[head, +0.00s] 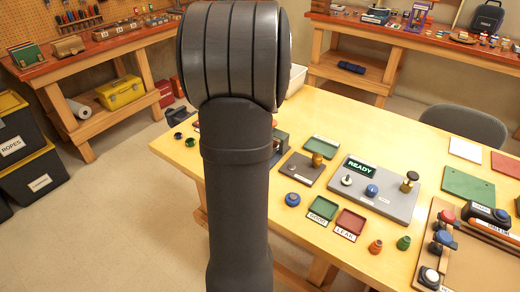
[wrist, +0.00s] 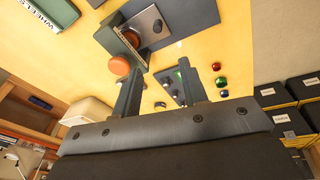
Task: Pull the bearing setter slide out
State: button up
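My gripper (wrist: 160,70) shows in the wrist view with its two fingers apart and nothing visible between their tips. Just beyond the fingers is a dark green and grey fixture with a silver plate (wrist: 147,24) and an orange-brown round part. It may be the bearing setter, but no label on it is readable. An orange round knob (wrist: 120,66) is close to the left finger; I cannot tell whether they touch. In the head view my arm hides my gripper and most of a small grey device (head: 281,139) behind it.
A grey panel (head: 398,203) with a READY display and several knobs stands on the table. Green (head: 322,207) and red (head: 350,221) labelled trays lie in front. Small red, green and blue round parts (wrist: 221,81) are right of the fingers. A brown-based fixture (head: 299,172) stands nearby.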

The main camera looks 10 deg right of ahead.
jog(key=s+d+m+t+y, duration=0.2)
jog(key=s+d, duration=0.1)
jog(key=shift+h, duration=0.3)
jog(key=x, duration=1.8)
jog(key=shift+s+a, duration=0.1)
jog(key=shift+s, duration=0.05)
grip_shut()
